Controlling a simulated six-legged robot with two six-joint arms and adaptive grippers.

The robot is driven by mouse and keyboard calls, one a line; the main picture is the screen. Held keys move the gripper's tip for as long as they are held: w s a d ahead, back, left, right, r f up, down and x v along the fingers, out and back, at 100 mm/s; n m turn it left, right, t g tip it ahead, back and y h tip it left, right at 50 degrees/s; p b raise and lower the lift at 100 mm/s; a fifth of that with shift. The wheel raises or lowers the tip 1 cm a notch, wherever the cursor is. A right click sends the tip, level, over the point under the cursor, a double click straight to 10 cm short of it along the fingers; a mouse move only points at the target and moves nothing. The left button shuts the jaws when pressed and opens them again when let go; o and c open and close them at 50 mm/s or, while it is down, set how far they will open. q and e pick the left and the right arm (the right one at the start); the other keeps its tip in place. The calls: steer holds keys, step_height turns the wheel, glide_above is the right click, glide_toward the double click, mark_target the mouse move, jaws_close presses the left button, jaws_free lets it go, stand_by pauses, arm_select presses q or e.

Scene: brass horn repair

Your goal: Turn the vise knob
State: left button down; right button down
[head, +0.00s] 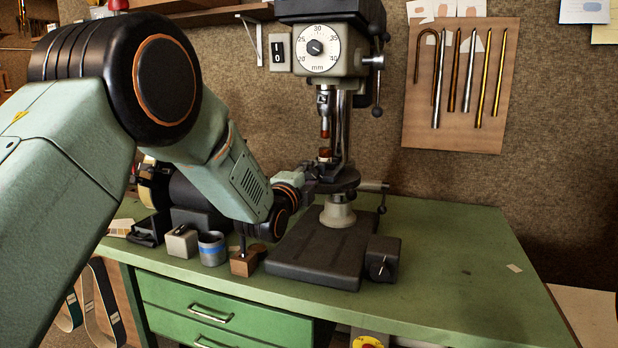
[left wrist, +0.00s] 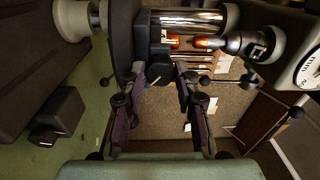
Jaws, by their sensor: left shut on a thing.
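The vise sits on the round table (head: 338,183) of the drill press. My left gripper (head: 314,174) reaches it from the left in the head view, and my arm and wrist partly cover it. In the left wrist view, my left gripper (left wrist: 160,82) has its two fingers on either side of the dark vise knob (left wrist: 159,73) and is shut on it. The knob looks small and dark there, and its turn angle cannot be told. My right gripper is in neither view.
The drill chuck (head: 325,101) hangs above the vise, over a copper-coloured piece (head: 325,154). The green bench (head: 470,270) is mostly clear at right.

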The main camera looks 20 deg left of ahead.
arm_select(q)
steer(key=shift+d+f, duration=0.1)
steer(key=shift+f, duration=0.2)
steer(key=c, duration=1.4)
jaws_free()
steer(key=o, duration=0.4)
steer(key=shift+s+r, duration=0.15)
steer(key=shift+r, duration=0.1)
steer(key=s, duration=0.8)
steer(key=s+a, duration=0.1)
steer(key=s, duration=0.2)
steer(key=shift+s+f, duration=0.2)
steer(key=shift+s, duration=0.2)
